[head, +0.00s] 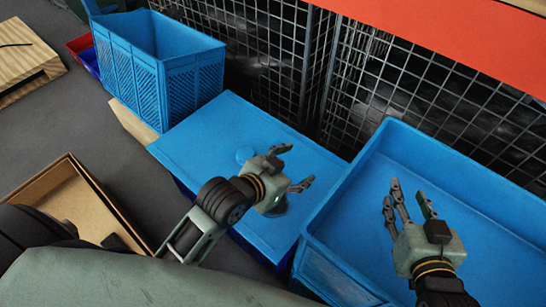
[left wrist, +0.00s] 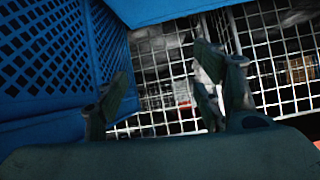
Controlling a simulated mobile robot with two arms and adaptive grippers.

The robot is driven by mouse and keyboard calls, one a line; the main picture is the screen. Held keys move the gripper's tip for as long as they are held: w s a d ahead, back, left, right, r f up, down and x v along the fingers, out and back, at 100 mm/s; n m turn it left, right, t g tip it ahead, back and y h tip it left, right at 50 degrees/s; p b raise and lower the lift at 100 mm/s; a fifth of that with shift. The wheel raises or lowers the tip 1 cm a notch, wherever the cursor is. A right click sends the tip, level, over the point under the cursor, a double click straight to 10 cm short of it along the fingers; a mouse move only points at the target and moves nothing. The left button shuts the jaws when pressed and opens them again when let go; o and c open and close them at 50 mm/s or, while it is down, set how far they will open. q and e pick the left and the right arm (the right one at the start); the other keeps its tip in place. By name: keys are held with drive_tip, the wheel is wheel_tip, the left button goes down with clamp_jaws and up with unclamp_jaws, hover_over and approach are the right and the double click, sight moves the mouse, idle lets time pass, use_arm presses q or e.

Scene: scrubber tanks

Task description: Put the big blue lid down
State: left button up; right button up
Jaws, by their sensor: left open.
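My right gripper (head: 408,192) is over the open blue tank at the right, fingers apart and empty.
An open blue crate with lattice walls (head: 150,75) stands behind and left of the lid. The open blue tank (head: 350,262) stands close at its right. A wire mesh fence (head: 262,42) runs behind. A cardboard box (head: 62,180) and a wooden crate (head: 25,60) are at left.

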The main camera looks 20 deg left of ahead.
use_arm(q)
drive_tip(key=s+a+r+n+t+y, duration=0.1)
drive_tip(key=s+a+r+n+t, duration=0.1)
drive_tip(key=r, duration=0.4)
drive_tip(key=shift+s+a+r+n+t, duration=0.4)
drive_tip(key=shift+s+a+n, duration=0.2)
drive_tip(key=shift+s+a, duration=0.3)
drive_tip(key=shift+w+a, duration=0.1)
drive_tip(key=shift+c, duration=0.5)
